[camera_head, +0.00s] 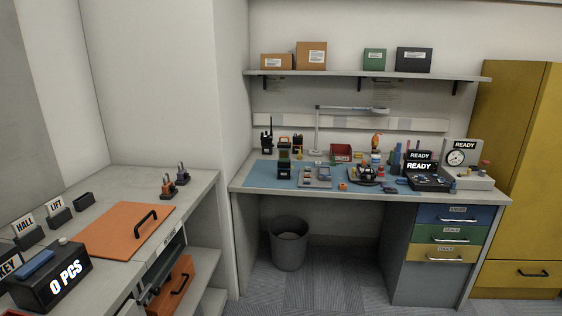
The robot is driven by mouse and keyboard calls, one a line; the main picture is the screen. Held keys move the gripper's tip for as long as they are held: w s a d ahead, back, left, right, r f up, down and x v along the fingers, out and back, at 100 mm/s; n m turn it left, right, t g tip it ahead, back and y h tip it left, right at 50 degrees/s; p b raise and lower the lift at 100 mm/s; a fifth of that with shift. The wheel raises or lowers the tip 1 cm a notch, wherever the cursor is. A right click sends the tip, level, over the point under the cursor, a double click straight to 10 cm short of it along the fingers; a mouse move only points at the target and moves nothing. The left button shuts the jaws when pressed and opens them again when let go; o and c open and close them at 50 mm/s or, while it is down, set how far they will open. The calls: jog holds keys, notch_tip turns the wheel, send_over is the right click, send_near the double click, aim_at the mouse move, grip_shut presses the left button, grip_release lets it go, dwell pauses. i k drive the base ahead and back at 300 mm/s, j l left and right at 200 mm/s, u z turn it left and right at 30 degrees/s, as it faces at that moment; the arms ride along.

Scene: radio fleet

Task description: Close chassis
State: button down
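I cannot tell for sure which thing is the chassis. On the blue mat (264,177) of the far workbench, a small dark upright unit (284,171) stands at the left. Right of it lies a shallow grey tray-like piece (317,184) with small coloured parts in it. Further right is a dark low holder (365,181) with several small parts on it. These are too small to tell whether any lid is open. My gripper is not in view.
Black and grey READY units (465,145) stand at the bench's right end, above coloured drawers (447,233). A bin (288,249) stands under the bench. The left counter holds an orange panel (115,232) and a "0 PCS" display (50,290). Carpet between is clear.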

aim_at(283, 148)
jog(key=i+u, duration=0.1)
jog(key=i, duration=0.55)
jog(key=i+l+u, duration=0.1)
jog(key=i, duration=0.55)
jog(key=i+l+u, duration=0.1)
jog(key=i, duration=0.5)
jog(key=l, duration=0.1)
